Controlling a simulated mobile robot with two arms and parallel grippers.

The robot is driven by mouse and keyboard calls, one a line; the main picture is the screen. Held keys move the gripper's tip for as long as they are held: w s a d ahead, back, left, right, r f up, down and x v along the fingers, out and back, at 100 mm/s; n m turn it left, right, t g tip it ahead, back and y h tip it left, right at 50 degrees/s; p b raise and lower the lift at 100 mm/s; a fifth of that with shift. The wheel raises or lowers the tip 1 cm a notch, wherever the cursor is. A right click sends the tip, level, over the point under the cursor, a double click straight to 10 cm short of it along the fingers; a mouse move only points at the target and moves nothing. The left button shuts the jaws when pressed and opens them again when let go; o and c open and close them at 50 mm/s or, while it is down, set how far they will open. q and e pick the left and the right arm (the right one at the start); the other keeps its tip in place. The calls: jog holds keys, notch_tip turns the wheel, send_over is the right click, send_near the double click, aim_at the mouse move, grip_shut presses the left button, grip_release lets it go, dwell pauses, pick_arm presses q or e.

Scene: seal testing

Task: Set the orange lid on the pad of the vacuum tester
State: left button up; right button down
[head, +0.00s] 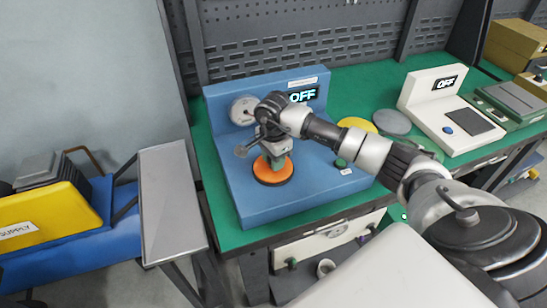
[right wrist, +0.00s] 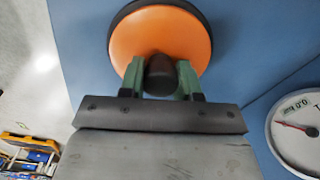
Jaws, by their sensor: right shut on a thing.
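The orange lid (head: 273,170) is at the front left of the blue vacuum tester (head: 305,196). A dark rim shows around it; I cannot tell whether this is the lid's edge or the pad, and the pad is otherwise hidden. My right gripper (head: 276,160) is above the lid. In the right wrist view, the green fingers of my right gripper (right wrist: 161,80) are shut on the dark knob of the orange lid (right wrist: 160,35). The lid looks level and on or just above the tester's top. The tester's display (head: 303,96) reads OFF. My left gripper is out of view.
A round gauge (head: 243,110) and a green button (head: 340,163) are on the tester. A yellow disc (head: 359,124) and a grey disc (head: 392,122) lie to its right on the green bench. A white device (head: 440,112) stands farther right. A yellow supply bin (head: 45,215) is at left.

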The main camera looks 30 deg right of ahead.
jog(key=c, duration=0.8)
grip_release()
jog(key=shift+r, duration=0.4)
notch_tip(320, 180, up, 11)
jog(key=shift+r+b, duration=0.2)
jog(key=shift+b, duration=0.8)
